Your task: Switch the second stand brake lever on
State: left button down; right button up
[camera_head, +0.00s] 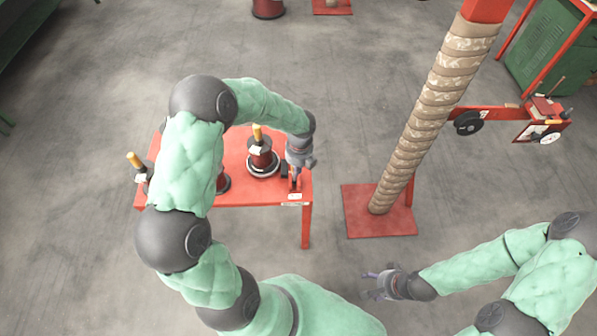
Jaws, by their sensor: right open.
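The red stand table (257,192) carries several dark red spools. One spool (262,155) with a yellow-topped spindle stands near its right end; another yellow-topped spindle (134,160) is at its left end. A small red and black fitting (293,185) sits at the front right corner above a white label; I cannot tell clearly whether it is the brake lever. My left gripper (301,172) points down just over this fitting and partly hides it; contact and finger opening are unclear. My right gripper (370,283) is open and empty over the floor, right of the table.
A wrapped column (437,112) on a red base plate (379,222) stands right of the table. A red arm with a black wheel (467,123) extends from behind it. A green cabinet (546,45) is at the upper right. The floor between table and base plate is clear.

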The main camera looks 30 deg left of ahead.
pick_arm(q)
jog(key=p, duration=0.3)
jog(key=shift+w+a+r+g+p, duration=0.25)
jog(key=shift+w+g+p, duration=0.05)
jog(key=shift+w+g, duration=0.1)
jog(key=shift+w+a+g+h+p, duration=0.2)
jog(key=shift+w+g+h+p, duration=0.15)
jog(key=shift+p, duration=0.4)
jog(key=shift+w+a+f+g+h+p, duration=0.15)
jog(key=shift+w+a+g+h+p, duration=0.15)
jog(key=shift+p, duration=0.55)
jog(key=shift+w+a+f, duration=0.15)
jog(key=shift+w+a, duration=0.05)
jog(key=shift+w, duration=0.3)
jog(key=shift+d, duration=0.1)
